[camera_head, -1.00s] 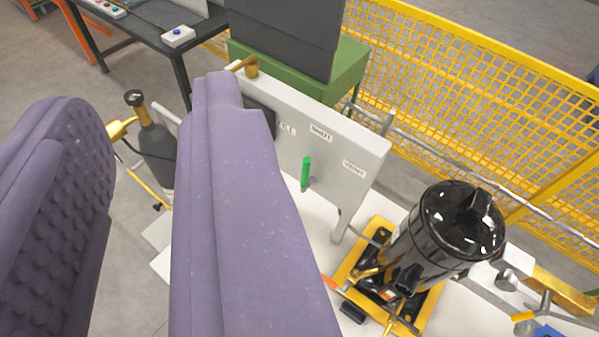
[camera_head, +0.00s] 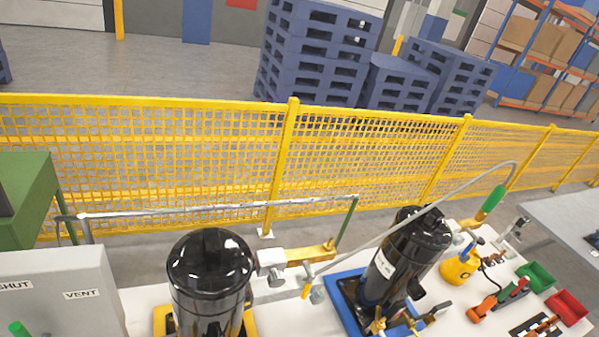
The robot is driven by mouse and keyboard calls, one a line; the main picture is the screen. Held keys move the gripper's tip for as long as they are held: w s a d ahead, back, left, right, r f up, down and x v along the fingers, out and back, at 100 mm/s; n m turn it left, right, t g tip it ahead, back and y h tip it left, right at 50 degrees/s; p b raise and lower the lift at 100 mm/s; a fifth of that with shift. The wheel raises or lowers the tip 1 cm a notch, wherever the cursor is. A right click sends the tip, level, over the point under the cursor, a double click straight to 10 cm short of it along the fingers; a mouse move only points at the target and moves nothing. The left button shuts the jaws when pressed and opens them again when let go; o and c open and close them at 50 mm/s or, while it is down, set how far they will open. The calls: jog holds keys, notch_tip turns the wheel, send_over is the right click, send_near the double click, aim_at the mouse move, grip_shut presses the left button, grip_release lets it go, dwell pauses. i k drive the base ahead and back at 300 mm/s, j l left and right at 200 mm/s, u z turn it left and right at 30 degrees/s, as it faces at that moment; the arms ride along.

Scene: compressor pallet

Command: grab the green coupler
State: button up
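A green sleeve-shaped piece, which looks like the green coupler (camera_head: 489,203), is at the right in the head camera view. It is tilted, with a brass-coloured part at its lower end, above the yellow device (camera_head: 459,268). A grey hose (camera_head: 420,210) arches up close to it from the left. My gripper is not in view now.
Two black compressors stand on the white surface, one on a yellow base (camera_head: 212,280) and one on a blue base (camera_head: 405,257). Green (camera_head: 537,275) and red (camera_head: 567,306) bins sit at the right with tools beside them. A yellow mesh fence (camera_head: 200,160) runs behind.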

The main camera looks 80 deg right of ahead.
aim_at(499, 191)
jog(key=z, duration=3.3)
jog(key=i+l, duration=0.35)
jog(key=i+l+u, duration=0.1)
jog(key=i+l, duration=0.3)
jog(key=l, duration=0.15)
jog(key=i+l, duration=0.35)
jog(key=l, duration=0.15)
jog(key=i+l+u, duration=0.1)
jog(key=i+l, duration=0.25)
jog(key=l, duration=0.15)
jog(key=i+l, duration=0.35)
jog(key=l, duration=0.15)
jog(key=u, duration=0.05)
